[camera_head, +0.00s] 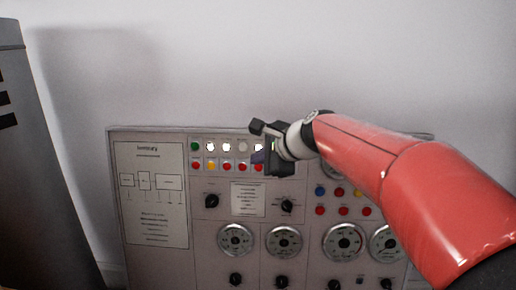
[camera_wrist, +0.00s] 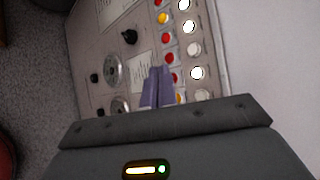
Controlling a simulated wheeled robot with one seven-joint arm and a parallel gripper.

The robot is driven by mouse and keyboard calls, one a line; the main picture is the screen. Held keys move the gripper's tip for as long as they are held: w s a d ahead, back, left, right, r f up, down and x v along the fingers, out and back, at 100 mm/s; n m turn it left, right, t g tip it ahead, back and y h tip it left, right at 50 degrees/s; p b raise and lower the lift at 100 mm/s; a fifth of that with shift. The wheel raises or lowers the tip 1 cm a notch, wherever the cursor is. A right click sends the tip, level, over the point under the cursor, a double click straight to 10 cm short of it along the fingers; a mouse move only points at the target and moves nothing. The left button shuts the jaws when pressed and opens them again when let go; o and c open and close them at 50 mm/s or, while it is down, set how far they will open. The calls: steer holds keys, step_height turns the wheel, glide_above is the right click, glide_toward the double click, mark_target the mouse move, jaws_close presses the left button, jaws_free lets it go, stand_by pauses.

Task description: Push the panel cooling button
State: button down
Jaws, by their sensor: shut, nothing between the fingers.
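The control panel (camera_head: 160,262) is a light grey board with rows of coloured buttons, dials and knobs. It fills the lower middle of the head view and shows tilted in the wrist view (camera_wrist: 88,55). My gripper (camera_head: 258,160) is in front of the upper button rows, at the right end of the left block. In the wrist view its two purple fingers (camera_wrist: 158,88) are together and empty, over the row of red and yellow buttons. A red button (camera_wrist: 171,78) lies right beside the fingertips. I cannot read which button is the cooling one, and contact is unclear.
White lit buttons (camera_wrist: 197,73) run beside the red row. Black knobs (camera_head: 212,201) and round gauges (camera_head: 236,240) sit lower on the panel. A dark grey cabinet (camera_head: 40,180) stands at the left. A plain wall (camera_head: 220,60) is behind.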

steer(key=p, duration=0.4)
glide_toward(259, 148)
steer(key=w+a+f, duration=0.2)
steer(key=a+f, duration=0.2)
steer(key=shift+a, duration=0.4)
steer(key=shift+f, duration=0.1)
steer(key=shift+w, duration=0.2)
stand_by(1.3)
steer(key=shift+w, duration=0.3)
steer(key=shift+w+f+p, duration=0.15)
steer(key=shift+w+p, duration=0.15)
steer(key=shift+w, duration=0.05)
stand_by(0.6)
stand_by(0.3)
steer(key=shift+s+b, duration=0.4)
steer(key=shift+s, duration=0.4)
